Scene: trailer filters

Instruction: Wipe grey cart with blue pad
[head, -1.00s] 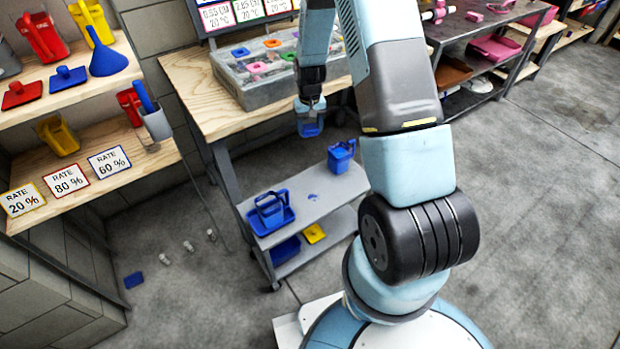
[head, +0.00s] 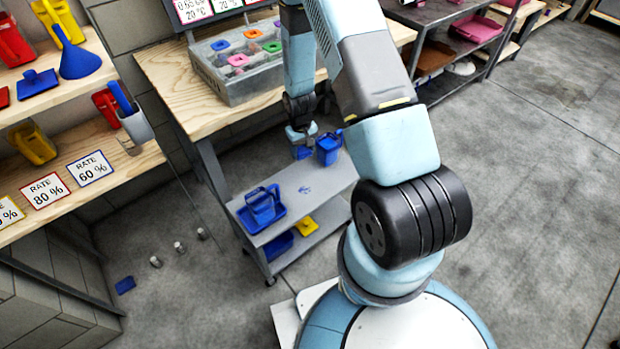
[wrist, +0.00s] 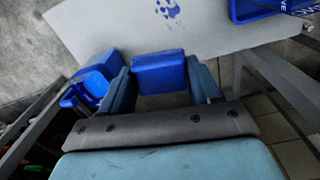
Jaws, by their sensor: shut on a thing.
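The grey cart (head: 325,178) stands below my arm, its pale top also showing in the wrist view (wrist: 110,25). A blue smudge (head: 304,190) marks the middle of the top; it shows at the upper edge of the wrist view (wrist: 168,10). My gripper (head: 301,137) is shut on the blue pad (wrist: 160,75), which sits between the two fingers. The pad is at the far edge of the cart top, left of a blue jug (head: 329,149). Whether the pad touches the top I cannot tell.
A blue tray (head: 243,222) with a blue handled container (head: 261,204) stands at the cart's near left end. A yellow item (head: 306,227) and a blue one lie on its lower shelf. The wooden bench (head: 170,80) with a grey box (head: 235,85) rises behind.

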